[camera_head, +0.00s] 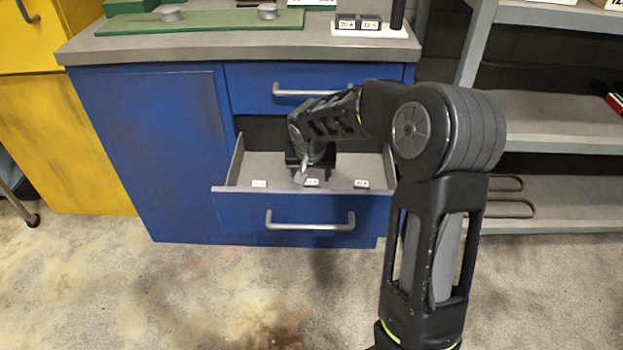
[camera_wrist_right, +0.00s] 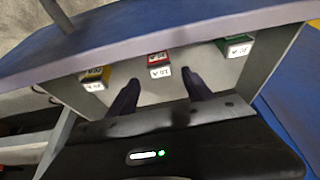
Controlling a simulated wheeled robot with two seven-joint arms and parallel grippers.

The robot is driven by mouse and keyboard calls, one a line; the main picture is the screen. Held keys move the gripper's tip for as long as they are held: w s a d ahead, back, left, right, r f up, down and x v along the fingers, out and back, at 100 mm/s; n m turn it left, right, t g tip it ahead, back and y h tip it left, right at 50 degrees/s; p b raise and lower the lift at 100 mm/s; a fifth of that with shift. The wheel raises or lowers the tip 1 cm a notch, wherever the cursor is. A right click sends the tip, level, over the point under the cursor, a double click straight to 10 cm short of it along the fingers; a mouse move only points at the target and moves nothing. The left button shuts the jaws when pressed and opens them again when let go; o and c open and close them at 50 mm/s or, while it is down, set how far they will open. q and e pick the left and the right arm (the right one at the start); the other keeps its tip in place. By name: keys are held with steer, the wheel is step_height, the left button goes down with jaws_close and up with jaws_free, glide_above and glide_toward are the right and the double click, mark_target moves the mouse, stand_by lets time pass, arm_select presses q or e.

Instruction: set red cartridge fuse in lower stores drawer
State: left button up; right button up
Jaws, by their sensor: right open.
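The lower stores drawer (camera_head: 230,205) of the blue cabinet stands pulled open. My right arm reaches over it, and my right gripper (camera_head: 308,176) is low inside, near the middle label. In the right wrist view the gripper (camera_wrist_right: 160,84) is open, its two dark fingers apart. A small red block with a white label (camera_wrist_right: 159,65) sits in the drawer by the front panel, just beyond and between the fingertips. It looks apart from both fingers. I cannot tell for sure whether it is the red cartridge fuse. My left gripper is not in view.
A yellow labelled block (camera_wrist_right: 94,78) and a green one (camera_wrist_right: 236,48) sit either side of the red one. The upper drawer (camera_head: 250,85) is shut. A dark labelled holder (camera_head: 358,22) stands on the bench top (camera_head: 230,46). Grey shelves (camera_head: 560,115) are at right.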

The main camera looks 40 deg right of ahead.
steer(key=v, duration=0.5)
steer(key=shift+r+p, duration=0.1)
steer(key=shift+p, duration=0.2)
stand_by(2.4)
